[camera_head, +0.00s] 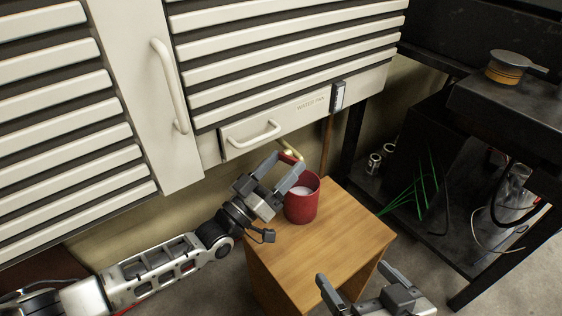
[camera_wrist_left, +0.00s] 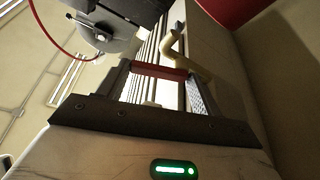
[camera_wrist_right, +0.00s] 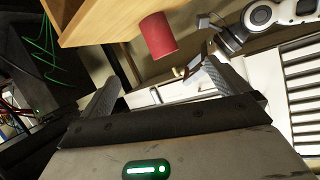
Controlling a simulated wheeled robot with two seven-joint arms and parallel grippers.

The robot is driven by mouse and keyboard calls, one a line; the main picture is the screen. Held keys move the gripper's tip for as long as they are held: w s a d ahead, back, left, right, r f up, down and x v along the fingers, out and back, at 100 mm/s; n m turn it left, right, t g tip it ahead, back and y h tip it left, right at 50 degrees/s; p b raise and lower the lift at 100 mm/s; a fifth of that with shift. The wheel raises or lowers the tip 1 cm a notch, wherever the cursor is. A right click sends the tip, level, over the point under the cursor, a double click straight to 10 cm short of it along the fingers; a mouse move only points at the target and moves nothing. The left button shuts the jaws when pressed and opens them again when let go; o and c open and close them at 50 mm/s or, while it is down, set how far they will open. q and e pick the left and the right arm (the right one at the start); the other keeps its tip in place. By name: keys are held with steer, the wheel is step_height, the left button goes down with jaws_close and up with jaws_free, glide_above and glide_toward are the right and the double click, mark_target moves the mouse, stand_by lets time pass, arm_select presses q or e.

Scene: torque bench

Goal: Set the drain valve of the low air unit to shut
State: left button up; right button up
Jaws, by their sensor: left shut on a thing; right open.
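The low air unit (camera_head: 300,75) is a cream cabinet with louvres, and its pull-out drawer (camera_head: 235,146) is marked WATER PAN. Below the drawer a beige drain pipe (camera_head: 288,146) comes out, with a red valve lever (camera_head: 292,156) at it. My left gripper (camera_head: 282,167) is shut on the lever. In the left wrist view the red lever (camera_wrist_left: 160,71) lies across between the fingers, beside the bent pipe (camera_wrist_left: 179,52). The lever's exact angle to the pipe is hard to tell. My right gripper (camera_head: 356,278) is open and empty in front of the wooden stand.
A red cup (camera_head: 302,204) with pale contents stands on the wooden stand (camera_head: 345,232), right beside my left gripper. A black bench (camera_head: 510,110) with a shelf, cables and a round orange-and-grey object (camera_head: 507,68) is at the right. A long handle (camera_head: 165,85) sticks out from the cabinet.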

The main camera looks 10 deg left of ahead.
arm_select(q)
steer(key=shift+s+d+r+n+y+p, duration=0.15)
steer(key=shift+n+y+p, duration=0.1)
steer(key=shift+n, duration=0.25)
steer(key=shift+r+n+y+p, duration=0.15)
steer(key=shift+n+y+p, duration=0.1)
steer(key=shift+n, duration=0.25)
steer(key=shift+n+y+p, duration=0.3)
steer(key=shift+n+p, duration=0.1)
steer(key=shift+n, duration=0.3)
steer(key=shift+n+t+y+p, duration=0.3)
steer(key=shift+n+t, duration=0.1)
steer(key=shift+n, duration=0.3)
arm_select(e)
steer(key=shift+w+d+f+g+h, duration=0.1)
steer(key=shift+d+f+g+h, duration=0.15)
steer(key=shift+f+g, duration=0.25)
steer(key=shift+d+f+g+h, duration=0.25)
steer(key=shift+f+g, duration=0.05)
steer(key=shift+f, duration=0.4)
arm_select(q)
steer(key=o, duration=0.9)
steer(key=shift+r, duration=0.1)
steer(key=shift+o, duration=0.2)
arm_select(e)
steer(key=shift+r, duration=0.2)
